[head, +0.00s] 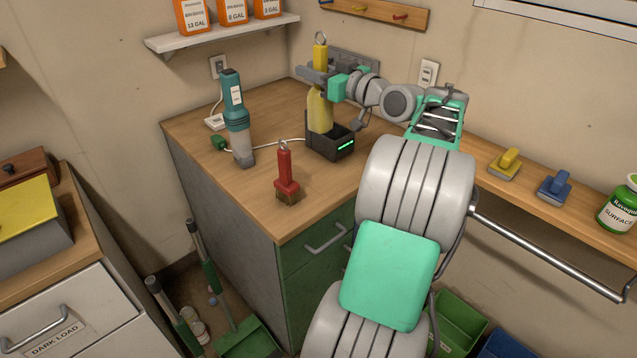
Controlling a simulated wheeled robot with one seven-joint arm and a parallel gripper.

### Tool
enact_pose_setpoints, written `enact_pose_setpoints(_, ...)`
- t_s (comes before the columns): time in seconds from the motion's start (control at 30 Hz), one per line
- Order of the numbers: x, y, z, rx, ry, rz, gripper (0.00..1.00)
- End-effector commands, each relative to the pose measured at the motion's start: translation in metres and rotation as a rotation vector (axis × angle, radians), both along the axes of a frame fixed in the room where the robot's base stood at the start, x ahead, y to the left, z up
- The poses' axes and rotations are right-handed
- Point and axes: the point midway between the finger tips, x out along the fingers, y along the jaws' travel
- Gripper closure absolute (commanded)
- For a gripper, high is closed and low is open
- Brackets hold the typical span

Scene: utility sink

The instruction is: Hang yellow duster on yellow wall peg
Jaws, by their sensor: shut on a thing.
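The yellow duster (319,110) stands upright, with a yellow handle and a metal ring at its top. My gripper (319,75) is shut on its handle, below the ring. The duster's lower end is at the opening of a black box with a green light (330,146). I cannot tell whether that end rests inside or hangs just above. The yellow wall peg (359,9) is on a wooden rail (385,15) at the top of the view, up and to the right of the duster. A red peg is further right on the rail.
A red-handled brush (286,175) and a teal-grey device (238,120) stand on the wooden counter (200,128), left of the box. A shelf with orange jugs (228,35) is on the left wall. Yellow and blue scrubbers (555,185) sit on the right ledge.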

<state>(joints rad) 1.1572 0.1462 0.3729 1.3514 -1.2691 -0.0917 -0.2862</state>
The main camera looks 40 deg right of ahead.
Motion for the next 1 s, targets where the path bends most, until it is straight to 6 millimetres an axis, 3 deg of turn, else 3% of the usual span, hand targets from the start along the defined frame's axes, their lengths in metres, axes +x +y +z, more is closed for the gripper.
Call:
enact_pose_setpoints(0.17, 0.0, 0.0, -0.011, 0.004, 0.0, 0.0, 1.0)
enact_pose_setpoints(0.53, 0.0, 0.0, -0.117, 0.006, 0.002, -0.001, 1.0)
enact_pose_setpoints(0.77, 0.0, 0.0, -0.147, 0.004, -0.001, -0.001, 1.0)
enact_pose_setpoints(0.9, 0.0, 0.0, -0.174, 0.002, 0.0, -0.001, 1.0)
enact_pose_setpoints(1.0, 0.0, 0.0, -0.177, 0.0, -0.001, -0.001, 1.0)
